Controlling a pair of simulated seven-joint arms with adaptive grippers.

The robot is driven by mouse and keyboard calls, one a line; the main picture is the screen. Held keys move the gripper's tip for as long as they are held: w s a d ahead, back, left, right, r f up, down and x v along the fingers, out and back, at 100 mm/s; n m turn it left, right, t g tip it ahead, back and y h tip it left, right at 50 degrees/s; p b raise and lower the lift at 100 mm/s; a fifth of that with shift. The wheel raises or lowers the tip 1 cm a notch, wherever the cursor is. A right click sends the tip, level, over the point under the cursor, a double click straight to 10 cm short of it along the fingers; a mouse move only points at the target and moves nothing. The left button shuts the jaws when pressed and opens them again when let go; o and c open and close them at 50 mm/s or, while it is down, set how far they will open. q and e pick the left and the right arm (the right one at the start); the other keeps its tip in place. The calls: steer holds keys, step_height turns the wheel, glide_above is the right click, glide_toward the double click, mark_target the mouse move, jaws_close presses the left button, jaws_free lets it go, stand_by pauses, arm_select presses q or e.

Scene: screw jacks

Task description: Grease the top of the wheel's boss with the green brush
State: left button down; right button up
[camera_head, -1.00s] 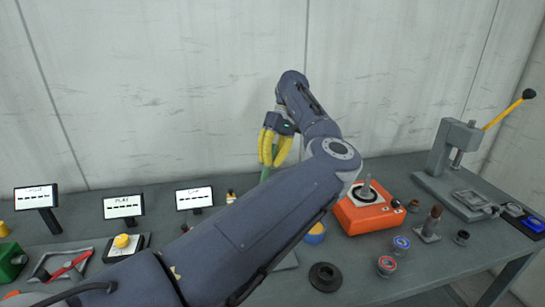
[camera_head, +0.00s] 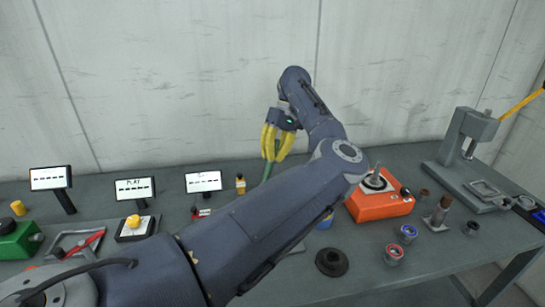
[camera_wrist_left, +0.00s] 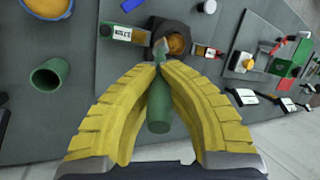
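My left gripper (camera_head: 277,150) has yellow fingers, shut on the green brush (camera_head: 268,170). In the left wrist view the brush (camera_wrist_left: 159,105) sits between the fingertips (camera_wrist_left: 160,72), bristle end pointing away. Its tip overlaps a dark pot (camera_wrist_left: 157,34) with orange-brown contents; I cannot tell whether it touches. A black round flanged piece with a raised centre (camera_head: 332,262), possibly the wheel, lies on the bench at front centre, right of my left forearm. No grease shows on it. The brush's lower end is hidden by my arm in the head view. My right gripper is out of view.
A green open cup (camera_wrist_left: 50,77) and a blue-rimmed pot (camera_wrist_left: 48,8) stand near the brush. An orange box (camera_head: 380,206), red-ringed (camera_head: 394,254) and blue-ringed (camera_head: 408,234) cups and a grey press (camera_head: 470,150) stand right. Small displays (camera_head: 135,188) line the back left.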

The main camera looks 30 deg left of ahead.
arm_select(q)
steer(key=shift+s+a+f, duration=0.2)
steer(key=shift+f, duration=0.2)
steer(key=shift+s+a+f, duration=0.15)
steer(key=shift+f, duration=0.25)
stand_by(0.7)
steer(key=shift+s+a+r, duration=0.45)
steer(key=shift+s+r, duration=0.05)
steer(key=shift+s, duration=0.25)
steer(key=shift+s+a+r, duration=0.4)
steer(key=shift+s+r, duration=0.1)
steer(key=shift+s, duration=0.25)
steer(key=shift+w+d+f, duration=0.45)
steer(key=shift+w+f, duration=0.05)
steer(key=shift+w, duration=0.3)
steer(key=shift+w+d+f, duration=0.45)
steer(key=shift+w+f, duration=0.05)
steer(key=shift+w, duration=0.25)
steer(key=shift+w+d+r, duration=0.35)
steer(key=shift+r, duration=0.5)
steer(key=shift+w+d+r, duration=0.4)
steer(key=shift+r, duration=0.45)
steer(key=shift+w+d+r, duration=0.35)
steer(key=shift+r, duration=0.6)
